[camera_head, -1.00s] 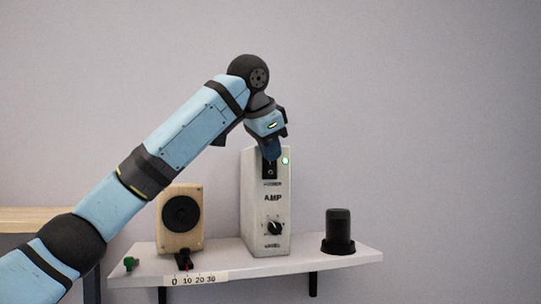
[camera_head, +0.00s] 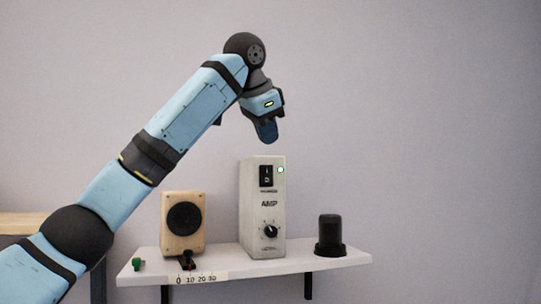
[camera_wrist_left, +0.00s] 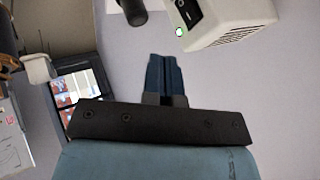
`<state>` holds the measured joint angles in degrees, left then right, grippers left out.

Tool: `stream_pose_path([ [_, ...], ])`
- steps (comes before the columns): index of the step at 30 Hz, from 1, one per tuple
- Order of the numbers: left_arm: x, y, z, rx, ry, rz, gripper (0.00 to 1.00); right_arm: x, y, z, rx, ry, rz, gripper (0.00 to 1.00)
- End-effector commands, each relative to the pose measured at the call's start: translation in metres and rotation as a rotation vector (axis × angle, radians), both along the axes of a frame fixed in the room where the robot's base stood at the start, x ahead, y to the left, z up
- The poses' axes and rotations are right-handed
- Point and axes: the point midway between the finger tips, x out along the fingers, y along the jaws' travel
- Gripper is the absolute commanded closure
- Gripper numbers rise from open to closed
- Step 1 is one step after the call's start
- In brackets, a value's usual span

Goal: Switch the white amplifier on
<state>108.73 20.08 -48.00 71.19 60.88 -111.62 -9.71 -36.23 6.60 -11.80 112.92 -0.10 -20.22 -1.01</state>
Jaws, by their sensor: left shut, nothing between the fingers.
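The white amplifier (camera_head: 262,212) stands upright on the wall shelf in the head view. Its black rocker switch (camera_head: 266,176) is near the top of its front, with a small green lit lamp (camera_head: 281,169) to the right. A round knob (camera_head: 271,231) sits below the AMP lettering. My left gripper (camera_head: 267,138) is above the amplifier, apart from it, pointing down with its fingers shut and empty. In the left wrist view the shut fingers (camera_wrist_left: 167,75) show, with the amplifier (camera_wrist_left: 235,18) at the top right. My right gripper is not in view.
The shelf (camera_head: 330,262) also holds a wooden speaker (camera_head: 183,222) on the left and a black cylinder (camera_head: 329,235) on the right. A green piece (camera_head: 137,264) and a scale strip (camera_head: 203,278) lie at its front left. The wall area to the right is clear.

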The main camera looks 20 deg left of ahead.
Motion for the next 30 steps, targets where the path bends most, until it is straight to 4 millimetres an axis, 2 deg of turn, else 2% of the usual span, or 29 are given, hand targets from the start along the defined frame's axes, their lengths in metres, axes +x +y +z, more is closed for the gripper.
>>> stream_pose_path([
  [6,-0.018,0.008,0.035,-0.001,0.003,0.003,1.00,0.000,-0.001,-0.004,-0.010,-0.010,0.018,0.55],
  [10,-0.024,0.011,0.047,0.001,0.004,0.003,1.00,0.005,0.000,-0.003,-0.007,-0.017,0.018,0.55],
  [15,-0.027,0.012,0.052,0.001,0.004,0.002,1.00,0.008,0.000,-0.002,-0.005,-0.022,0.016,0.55],
  [30,-0.026,0.012,0.052,0.001,0.004,0.002,1.00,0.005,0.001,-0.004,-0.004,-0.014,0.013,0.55],
])
